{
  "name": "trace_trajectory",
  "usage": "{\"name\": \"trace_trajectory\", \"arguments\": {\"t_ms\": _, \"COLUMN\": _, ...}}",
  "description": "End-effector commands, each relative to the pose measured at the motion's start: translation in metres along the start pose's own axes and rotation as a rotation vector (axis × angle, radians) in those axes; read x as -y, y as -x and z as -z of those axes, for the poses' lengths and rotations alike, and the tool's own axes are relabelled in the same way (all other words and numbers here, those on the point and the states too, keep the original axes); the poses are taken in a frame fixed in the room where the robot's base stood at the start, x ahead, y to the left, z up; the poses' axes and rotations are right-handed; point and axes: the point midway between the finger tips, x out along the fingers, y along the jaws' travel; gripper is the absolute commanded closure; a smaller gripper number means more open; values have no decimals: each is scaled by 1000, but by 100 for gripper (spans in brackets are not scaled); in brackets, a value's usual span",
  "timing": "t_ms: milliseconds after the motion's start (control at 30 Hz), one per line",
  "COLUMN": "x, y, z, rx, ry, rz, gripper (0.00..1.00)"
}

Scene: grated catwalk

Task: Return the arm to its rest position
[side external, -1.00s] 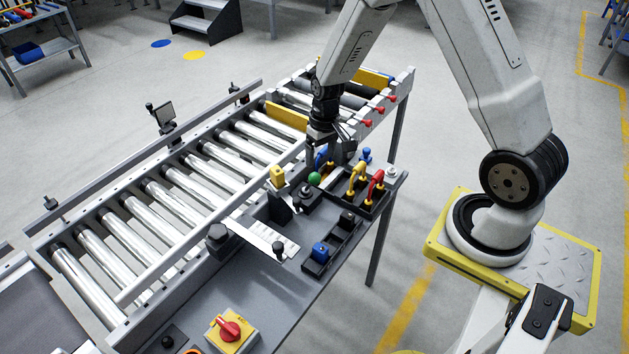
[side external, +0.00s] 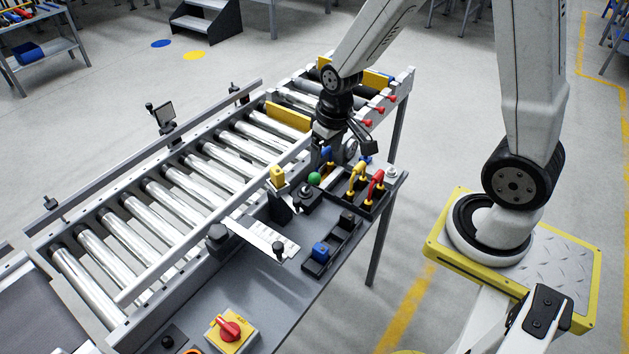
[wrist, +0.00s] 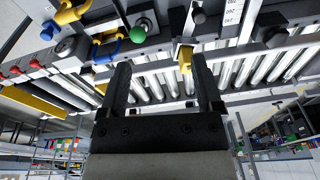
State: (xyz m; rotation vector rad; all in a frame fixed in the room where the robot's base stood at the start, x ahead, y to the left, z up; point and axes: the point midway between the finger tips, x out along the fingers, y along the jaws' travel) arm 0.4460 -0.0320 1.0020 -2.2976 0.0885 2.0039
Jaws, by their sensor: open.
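My gripper (side external: 332,152) hangs over the far right end of the grey bench in the side external view, behind the coloured padlocks. Its fingertips are partly hidden there. In the wrist view my gripper (wrist: 163,72) shows two black fingers spread apart with nothing between them. The wrist view is tilted, with the rollers, the green knob and the yellow block beyond the fingers. My upper arm stands nearly upright above its base on the yellow-edged plate.
The roller conveyor (side external: 170,205) runs along the bench's left side. Near my gripper are a green knob (side external: 314,179), a yellow block (side external: 277,175), and yellow (side external: 357,178) and red (side external: 376,185) padlocks in a black tray. A red switch (side external: 229,328) sits at the front. Floor right of the bench is clear.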

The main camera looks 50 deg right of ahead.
Motion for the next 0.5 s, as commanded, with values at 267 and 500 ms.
{"name": "trace_trajectory", "arguments": {"t_ms": 267, "x": 21, "y": 30, "z": -37, "rx": -70, "ry": 79, "rz": -10, "gripper": 17}}
{"name": "trace_trajectory", "arguments": {"t_ms": 500, "x": 27, "y": 38, "z": -52, "rx": -95, "ry": 107, "rz": -11, "gripper": 17}}
